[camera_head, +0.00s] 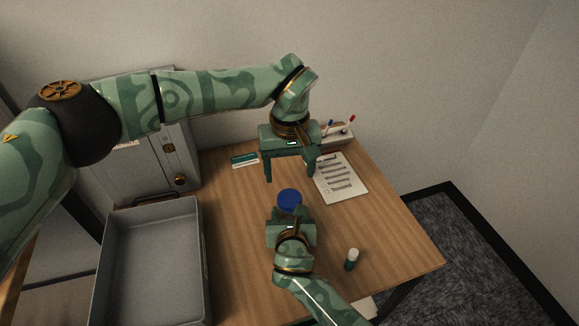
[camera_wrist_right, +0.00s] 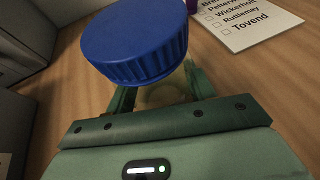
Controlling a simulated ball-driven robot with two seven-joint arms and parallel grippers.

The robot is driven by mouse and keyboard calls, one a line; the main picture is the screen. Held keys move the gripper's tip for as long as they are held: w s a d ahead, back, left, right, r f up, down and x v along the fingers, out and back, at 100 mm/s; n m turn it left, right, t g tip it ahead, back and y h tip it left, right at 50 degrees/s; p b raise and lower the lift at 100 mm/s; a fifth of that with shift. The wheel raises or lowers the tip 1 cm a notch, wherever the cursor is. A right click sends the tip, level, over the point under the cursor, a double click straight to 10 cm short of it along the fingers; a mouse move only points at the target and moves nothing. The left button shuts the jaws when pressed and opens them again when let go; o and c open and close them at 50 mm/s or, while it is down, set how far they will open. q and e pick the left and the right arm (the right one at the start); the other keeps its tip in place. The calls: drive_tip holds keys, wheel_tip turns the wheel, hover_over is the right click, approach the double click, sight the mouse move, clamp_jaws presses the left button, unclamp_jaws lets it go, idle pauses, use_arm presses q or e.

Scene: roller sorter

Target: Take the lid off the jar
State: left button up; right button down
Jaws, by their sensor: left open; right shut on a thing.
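The jar's ribbed blue lid (camera_head: 289,197) sits near the middle of the wooden table, and it fills the upper part of the right wrist view (camera_wrist_right: 135,42). Below the lid, a little of the pale yellowish jar (camera_wrist_right: 165,94) shows between my right gripper's fingers. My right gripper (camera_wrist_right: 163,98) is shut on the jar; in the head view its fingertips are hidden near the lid. My left gripper (camera_head: 290,177) is open and empty, fingers pointing down, just behind and above the lid in the picture, apart from it.
A grey open bin (camera_head: 203,262) stands at the left, with a grey cabinet (camera_head: 150,165) behind it. A printed sheet (camera_head: 341,178), a pen holder (camera_head: 338,138) and a small sign (camera_head: 244,160) are at the back. A small white-capped green bottle (camera_head: 352,258) stands front right.

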sight(290, 197)
use_arm(q)
drive_tip(key=shift+m, duration=1.2)
drive_tip(key=shift+f, duration=0.3)
drive_tip(key=shift+m, duration=0.3)
wheel_tip(290, 197, down, 7)
drive_tip(key=shift+f, duration=0.2)
